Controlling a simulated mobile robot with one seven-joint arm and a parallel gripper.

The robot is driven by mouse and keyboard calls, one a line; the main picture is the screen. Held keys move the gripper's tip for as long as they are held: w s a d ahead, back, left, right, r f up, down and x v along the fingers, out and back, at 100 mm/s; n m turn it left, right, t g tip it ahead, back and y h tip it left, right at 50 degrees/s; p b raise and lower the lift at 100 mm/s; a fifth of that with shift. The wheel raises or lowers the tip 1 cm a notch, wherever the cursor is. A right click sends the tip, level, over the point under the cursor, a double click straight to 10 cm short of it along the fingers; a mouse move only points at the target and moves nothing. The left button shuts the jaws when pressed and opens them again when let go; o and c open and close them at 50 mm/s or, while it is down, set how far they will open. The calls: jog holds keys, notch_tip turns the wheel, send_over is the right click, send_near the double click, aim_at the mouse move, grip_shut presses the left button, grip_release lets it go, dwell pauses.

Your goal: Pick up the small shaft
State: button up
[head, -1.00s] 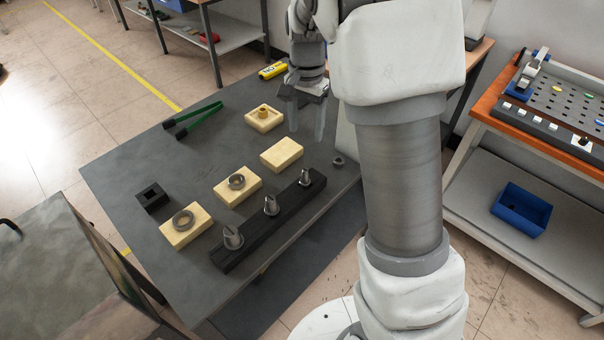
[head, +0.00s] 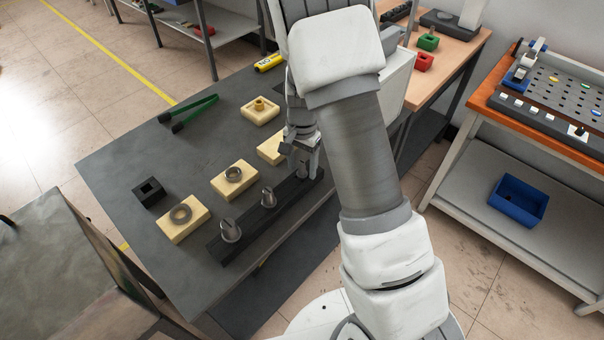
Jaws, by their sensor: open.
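A long black rack (head: 287,197) lies along the right side of the grey table. Two metal shafts stand upright in it, a larger one (head: 230,232) at the near-left end and a middle one (head: 268,198). My gripper (head: 307,168) is open and low over the far-right end of the rack, fingers pointing down. The small shaft stands in that end in the earlier frame; now my gripper hides most or all of it. I cannot tell whether the fingers are around it or touch it.
Pale blocks carry a flat ring (head: 181,213), another ring (head: 233,174) and a brass part (head: 259,104); another pale block (head: 270,148) is partly hidden. Green-handled tongs (head: 188,114), a black square block (head: 150,192) and a yellow item (head: 269,62) lie on the table.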

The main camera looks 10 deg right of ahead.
jog(key=shift+f, duration=0.7)
grip_shut()
